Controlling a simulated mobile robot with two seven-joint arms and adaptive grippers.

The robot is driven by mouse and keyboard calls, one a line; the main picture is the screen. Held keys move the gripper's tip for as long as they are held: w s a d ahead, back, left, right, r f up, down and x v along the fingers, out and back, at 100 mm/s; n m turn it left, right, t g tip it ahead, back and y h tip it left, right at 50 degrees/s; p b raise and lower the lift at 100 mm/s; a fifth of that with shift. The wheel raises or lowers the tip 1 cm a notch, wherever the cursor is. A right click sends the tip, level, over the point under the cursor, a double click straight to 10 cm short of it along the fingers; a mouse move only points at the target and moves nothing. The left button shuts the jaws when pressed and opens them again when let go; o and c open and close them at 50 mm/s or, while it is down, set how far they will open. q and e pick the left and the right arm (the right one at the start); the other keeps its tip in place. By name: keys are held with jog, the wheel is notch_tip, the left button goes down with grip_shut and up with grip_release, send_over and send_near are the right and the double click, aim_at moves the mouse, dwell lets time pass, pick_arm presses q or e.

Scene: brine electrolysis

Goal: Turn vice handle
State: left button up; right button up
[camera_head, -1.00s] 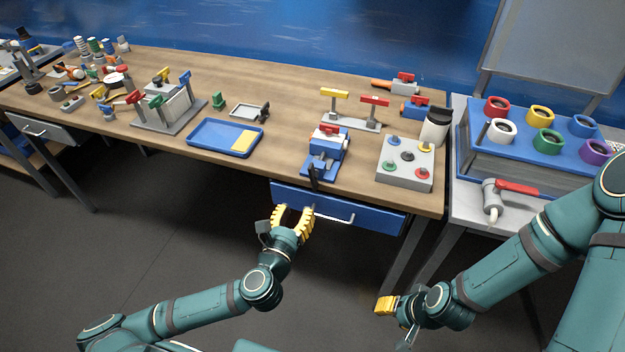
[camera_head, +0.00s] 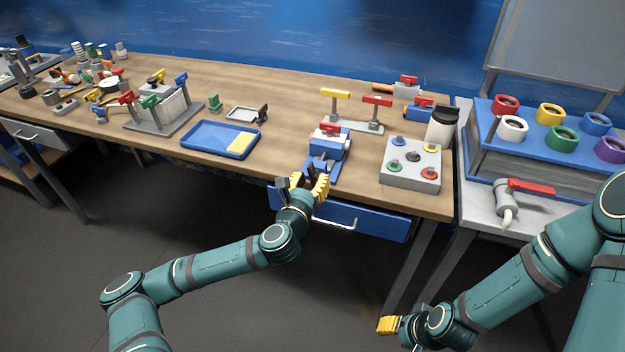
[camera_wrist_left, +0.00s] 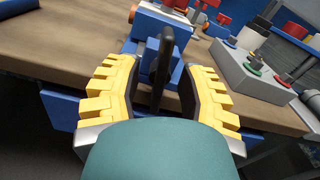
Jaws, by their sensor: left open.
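The blue vice (camera_head: 329,147) with a red part on top stands at the table's front edge, right of centre. Its black handle (camera_wrist_left: 163,65) stands upright in the left wrist view, facing me; in the head view it is mostly hidden by my gripper. My left gripper (camera_head: 309,183) is open at the vice's front. In the left wrist view its yellow fingers (camera_wrist_left: 162,88) stand on either side of the handle, with a gap visible to the left finger; I cannot tell whether the right finger touches it. My right gripper (camera_head: 384,325) hangs low, away from the table; its opening is unclear.
A blue drawer (camera_head: 370,219) with a handle is under the vice. A grey button box (camera_head: 411,178) stands right of the vice, and a blue tray (camera_head: 207,146) lies left. A stand with yellow and red levers (camera_head: 352,124) is behind the vice.

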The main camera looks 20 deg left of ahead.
pick_arm(q)
jog(key=shift+w, duration=0.55)
grip_shut()
jog(key=shift+r+m, duration=0.1)
jog(key=shift+m, duration=0.2)
